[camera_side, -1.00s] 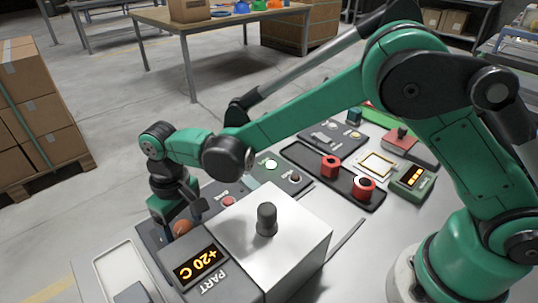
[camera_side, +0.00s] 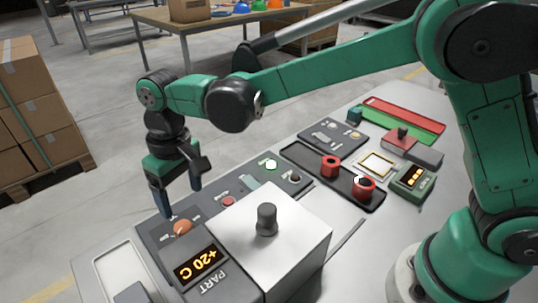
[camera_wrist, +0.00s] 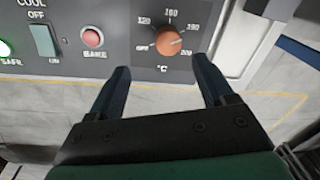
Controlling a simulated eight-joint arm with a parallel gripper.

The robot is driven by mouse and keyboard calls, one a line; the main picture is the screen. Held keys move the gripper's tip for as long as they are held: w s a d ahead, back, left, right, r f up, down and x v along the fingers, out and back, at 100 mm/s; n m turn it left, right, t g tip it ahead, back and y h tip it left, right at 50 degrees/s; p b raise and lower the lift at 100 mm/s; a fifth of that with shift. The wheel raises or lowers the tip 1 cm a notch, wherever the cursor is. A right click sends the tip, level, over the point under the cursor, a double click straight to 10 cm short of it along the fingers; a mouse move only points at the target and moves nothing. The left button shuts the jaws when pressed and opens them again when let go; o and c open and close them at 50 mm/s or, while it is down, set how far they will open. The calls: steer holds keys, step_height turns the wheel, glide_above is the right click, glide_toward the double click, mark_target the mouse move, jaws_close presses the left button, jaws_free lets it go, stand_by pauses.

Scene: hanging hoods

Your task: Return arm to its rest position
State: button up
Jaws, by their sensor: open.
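My gripper (camera_side: 180,197) is open and empty in the side view, with its two dark blue fingers pointing down over the control panel near the orange dial. It also shows in the wrist view (camera_wrist: 165,85), fingers apart on either side below the orange temperature dial (camera_wrist: 168,42). The dial also shows in the side view (camera_side: 181,228), just under the fingers and apart from them. My green arm reaches from its base at the right across the work table.
A display reading +20 C (camera_side: 197,264) is in front. Stacked cartons (camera_side: 40,110) stand at the left. Space above the panel is clear.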

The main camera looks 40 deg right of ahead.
steer(key=s+d+r+m+t, duration=0.25)
steer(key=d+r, duration=0.35)
steer(key=d, duration=0.4)
steer(key=s+d+m+t, duration=0.1)
steer(key=s+d+t, duration=0.3)
steer(key=s+d, duration=0.3)
steer(key=d, duration=0.3)
steer(key=shift+f+h, duration=0.3)
steer(key=shift+h, duration=0.1)
steer(key=shift+s+t, duration=0.1)
steer(key=shift+t, duration=0.15)
